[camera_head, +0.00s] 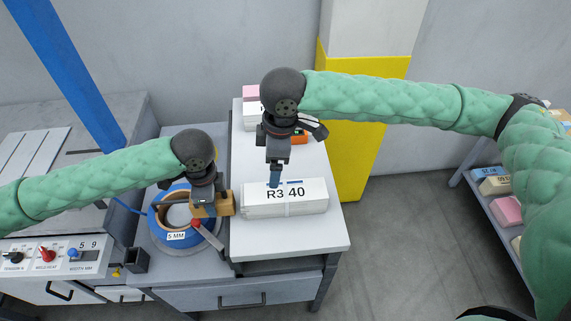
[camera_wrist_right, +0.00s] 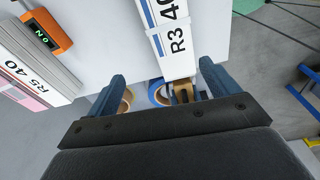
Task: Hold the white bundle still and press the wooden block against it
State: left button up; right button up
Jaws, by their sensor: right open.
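The white bundle (camera_head: 287,208), labelled R3 40, lies flat on the light table top (camera_head: 305,241). The wooden block (camera_head: 226,204) is beside the bundle's left end, close to it; I cannot tell whether they touch. My left gripper (camera_head: 207,203) is shut on the block. My right gripper (camera_head: 275,184) points down at the bundle's back edge, with its jaws open. In the right wrist view, the bundle (camera_wrist_right: 172,62) shows beyond and between the spread fingers (camera_wrist_right: 162,72). The block (camera_wrist_right: 183,92) is partly hidden there by the gripper body.
A blue tape spool (camera_head: 158,217) marked 5 MM sits left of the block. An orange device (camera_wrist_right: 48,32) and an R5 40 bundle (camera_wrist_right: 35,80) lie farther back on the table. A yellow-and-white pillar (camera_head: 352,130) stands behind right. A shelf (camera_head: 488,205) holds bundles at right.

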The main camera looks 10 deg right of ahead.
aim_at(285, 190)
jog(key=shift+s+d+n+h, duration=0.4)
jog(key=shift+s+d+h, duration=0.3)
jog(key=shift+s+d, duration=0.3)
jog(key=shift+d+f, duration=0.15)
jog(key=shift+f, duration=0.05)
notch_tip(285, 190, down, 12)
jog(key=shift+r, duration=0.15)
jog(key=c, duration=1.8)
jog(key=shift+c, duration=0.2)
pick_arm(q)
jog(key=shift+d, duration=1.55)
jog(key=shift+a, duration=0.1)
